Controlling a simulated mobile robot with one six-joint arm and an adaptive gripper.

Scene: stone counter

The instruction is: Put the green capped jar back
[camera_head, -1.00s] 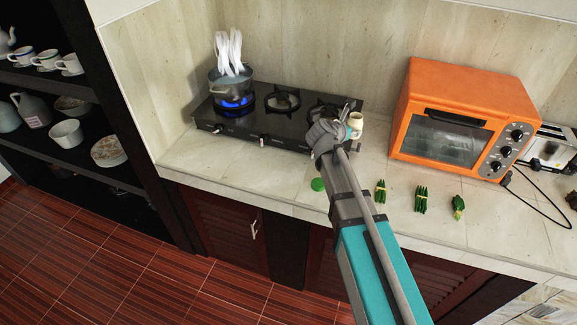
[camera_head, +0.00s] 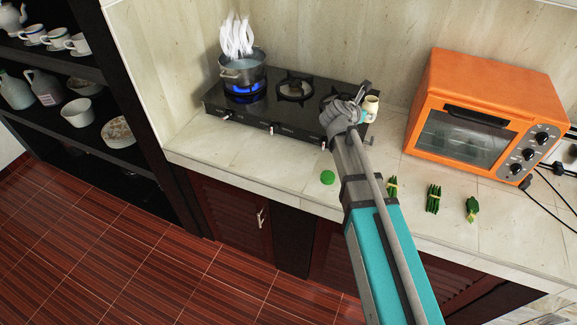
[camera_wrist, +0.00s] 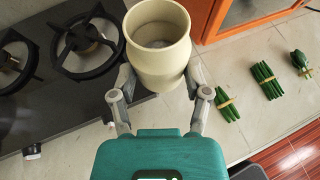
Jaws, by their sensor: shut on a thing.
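The jar (camera_head: 371,104) is cream-coloured and upright, with its mouth open and no cap on it. It also shows in the wrist view (camera_wrist: 158,52), where I see down into its hollow inside. My gripper (camera_wrist: 160,82) is shut on the jar, one finger on each side of its body. In the head view my gripper (camera_head: 362,103) is at the right end of the stove. A round green cap (camera_head: 327,177) lies alone on the counter, near the front edge and left of my arm. The jar's base is hidden, so I cannot tell whether it touches the counter.
A black gas stove (camera_head: 262,110) carries a steaming pot (camera_head: 243,70) over a blue flame at left. An orange oven (camera_head: 480,62) stands at right. Tied green bundles (camera_head: 433,199) lie along the counter's front. The counter (camera_head: 290,165) around the cap is clear. A dark shelf with crockery stands far left.

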